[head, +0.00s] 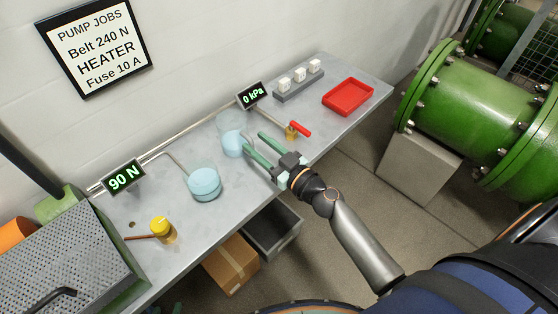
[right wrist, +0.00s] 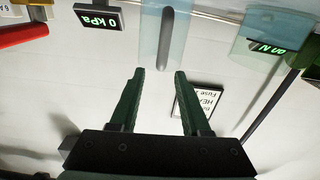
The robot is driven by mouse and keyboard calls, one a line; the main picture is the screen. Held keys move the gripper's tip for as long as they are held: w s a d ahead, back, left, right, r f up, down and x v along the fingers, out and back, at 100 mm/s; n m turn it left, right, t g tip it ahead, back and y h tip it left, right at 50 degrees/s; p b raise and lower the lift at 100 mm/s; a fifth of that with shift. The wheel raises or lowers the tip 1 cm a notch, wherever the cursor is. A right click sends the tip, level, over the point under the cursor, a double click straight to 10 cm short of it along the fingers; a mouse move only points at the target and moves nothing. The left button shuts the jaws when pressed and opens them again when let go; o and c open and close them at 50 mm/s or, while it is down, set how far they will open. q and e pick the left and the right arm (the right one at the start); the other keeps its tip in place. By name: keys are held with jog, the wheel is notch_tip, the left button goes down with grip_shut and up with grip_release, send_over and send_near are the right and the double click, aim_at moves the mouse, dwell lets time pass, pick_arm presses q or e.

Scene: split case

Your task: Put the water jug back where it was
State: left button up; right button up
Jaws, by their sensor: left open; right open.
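The water jug (head: 232,141), clear with pale blue water in its lower part, stands upright on the grey bench. Its handle points toward my right gripper (head: 254,142), which is open beside it. In the right wrist view the jug (right wrist: 149,30) is upside down, and its grey handle (right wrist: 166,40) lies in line with the gap between the open fingers (right wrist: 160,72). The fingers do not close on it; whether the handle is inside the gap is hard to tell. My left gripper is not in view.
A round vessel of blue water (head: 204,184) stands left, under a pipe spout. Displays read 90 N (head: 123,177) and 0 kPa (head: 250,95). A red-handled valve (head: 299,129), red tray (head: 348,97) and grey block rack (head: 299,84) are right. A yellow-capped item (head: 162,229) is front left.

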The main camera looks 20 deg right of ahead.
jog(key=b+v, duration=0.2)
jog(key=v, duration=0.5)
jog(key=shift+s+d+f, duration=0.1)
jog(key=shift+s+f, duration=0.05)
jog(key=shift+s, duration=0.1)
jog(key=shift+s+d+r+b, duration=0.2)
jog(key=shift+s+b, duration=0.2)
jog(key=shift+s, duration=0.15)
